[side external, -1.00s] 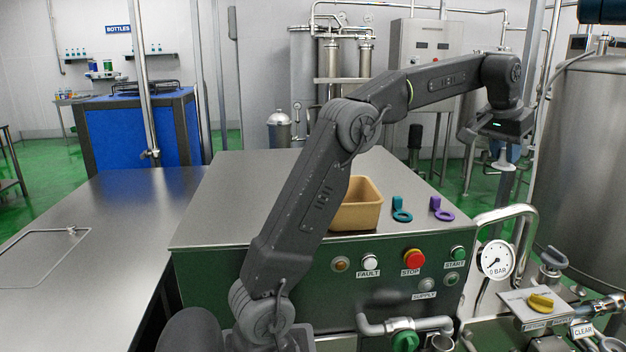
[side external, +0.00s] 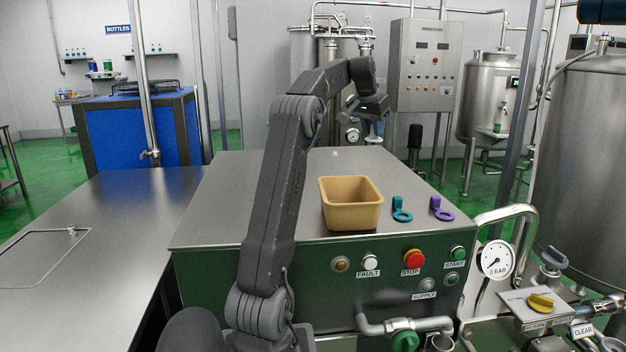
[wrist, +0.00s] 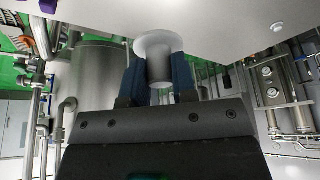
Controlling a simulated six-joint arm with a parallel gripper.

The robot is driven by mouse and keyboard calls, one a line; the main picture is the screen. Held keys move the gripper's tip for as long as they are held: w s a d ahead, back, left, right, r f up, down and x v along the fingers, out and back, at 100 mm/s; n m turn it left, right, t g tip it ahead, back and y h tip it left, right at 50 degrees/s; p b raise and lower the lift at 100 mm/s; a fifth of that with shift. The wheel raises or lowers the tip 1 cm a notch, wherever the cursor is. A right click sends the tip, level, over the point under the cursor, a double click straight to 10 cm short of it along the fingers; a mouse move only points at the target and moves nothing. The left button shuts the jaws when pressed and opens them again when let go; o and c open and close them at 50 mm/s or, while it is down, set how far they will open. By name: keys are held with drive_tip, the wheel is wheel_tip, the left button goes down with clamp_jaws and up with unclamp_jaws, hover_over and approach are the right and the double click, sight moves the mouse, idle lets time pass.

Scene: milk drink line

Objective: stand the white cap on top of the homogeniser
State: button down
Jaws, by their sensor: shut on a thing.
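The white cap (wrist: 158,58) is between the blue fingers of my gripper (wrist: 158,75) in the wrist view, its wide round flange pointing away from the gripper. In the side view my gripper (side external: 372,128) points down above the far part of the homogeniser's steel top, and the cap (side external: 373,142) shows only small and pale under the fingers. The homogeniser (side external: 240,200) has a flat steel top and a green front panel. I cannot tell the exact height of the cap over it; it looks clear of the surface.
A small pale knob (side external: 335,154) is near the back. The top's left half is clear.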

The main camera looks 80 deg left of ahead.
sight(373, 135)
wheel_tip(373, 135, down, 4)
drive_tip(key=shift+w+d+r, duration=0.1)
drive_tip(key=shift+w, duration=0.05)
drive_tip(key=shift+w+f, duration=0.25)
drive_tip(key=shift+f, duration=0.1)
drive_tip(key=w+d+f, duration=0.1)
drive_tip(key=w+f, duration=0.1)
drive_tip(key=w, duration=0.1)
drive_tip(key=w+d+f, duration=0.1)
drive_tip(key=w+f, duration=0.1)
drive_tip(key=w, duration=0.2)
drive_tip(key=w+d+f, duration=0.1)
drive_tip(key=w+f, duration=0.1)
drive_tip(key=w, duration=0.1)
drive_tip(key=shift+w+f, duration=0.3)
drive_tip(key=shift+f, duration=2.05)
drive_tip(key=shift+f, duration=0.15)
drive_tip(key=c, duration=0.9)
unclamp_jaws()
